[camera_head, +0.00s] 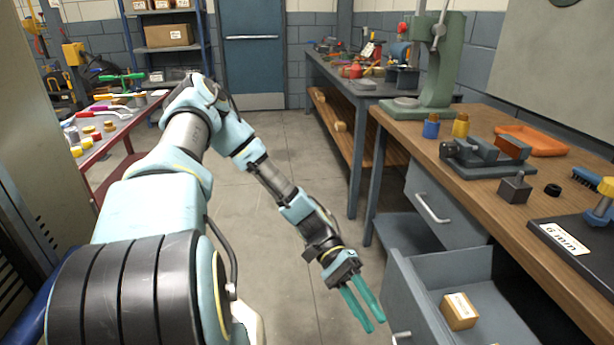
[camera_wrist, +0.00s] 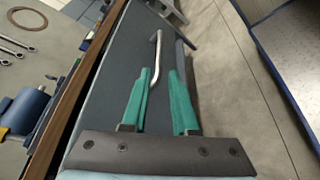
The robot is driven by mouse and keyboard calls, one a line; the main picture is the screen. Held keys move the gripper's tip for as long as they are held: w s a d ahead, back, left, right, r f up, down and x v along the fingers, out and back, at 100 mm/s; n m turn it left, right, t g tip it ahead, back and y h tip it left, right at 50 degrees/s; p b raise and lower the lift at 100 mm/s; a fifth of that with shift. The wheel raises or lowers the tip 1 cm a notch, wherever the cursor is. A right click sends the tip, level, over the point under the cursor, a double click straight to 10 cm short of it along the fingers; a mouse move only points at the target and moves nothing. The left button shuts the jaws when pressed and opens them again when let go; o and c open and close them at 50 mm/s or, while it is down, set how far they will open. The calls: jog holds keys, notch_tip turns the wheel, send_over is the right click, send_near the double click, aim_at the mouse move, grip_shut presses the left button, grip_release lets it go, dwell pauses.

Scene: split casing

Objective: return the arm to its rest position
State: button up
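My arm reaches forward and down over the floor in the head view. My gripper (camera_head: 376,325) hangs left of the open drawer, its two green fingers spread and nothing held between them. In the wrist view my gripper (camera_wrist: 161,72) also shows its fingers apart. A bent metal handle (camera_wrist: 156,62) on a grey front shows beyond the fingertips, partly behind the left finger. I cannot tell how far the fingers are from it.
The open grey drawer (camera_head: 418,298) holds a small cardboard box (camera_head: 458,311) and juts out beneath the wooden workbench (camera_head: 400,118). A red table (camera_head: 93,146) with tools stands at left. The concrete floor (camera_head: 290,150) between is clear.

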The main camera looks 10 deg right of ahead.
jog(key=w+a+n+t+y, duration=0.2)
jog(key=w+a+t+y, duration=0.1)
jog(key=w+a+t, duration=0.4)
jog(key=w+a+r+n+t, duration=0.1)
jog(key=w+a+r+t, duration=0.2)
jog(key=a+r, duration=0.2)
jog(key=w+a+r+n+t+y, duration=0.1)
jog(key=w+a+r+n+t, duration=0.1)
jog(key=a+r, duration=0.3)
jog(key=w+a+r+n+t+y, duration=0.1)
jog(key=w+a+r+t, duration=0.2)
jog(key=a+r, duration=0.3)
jog(key=shift+w+r+t+p, duration=0.35)
jog(key=shift+r+t, duration=0.15)
jog(key=shift+r, duration=0.45)
jog(key=shift+a, duration=0.1)
dwell(4.6)
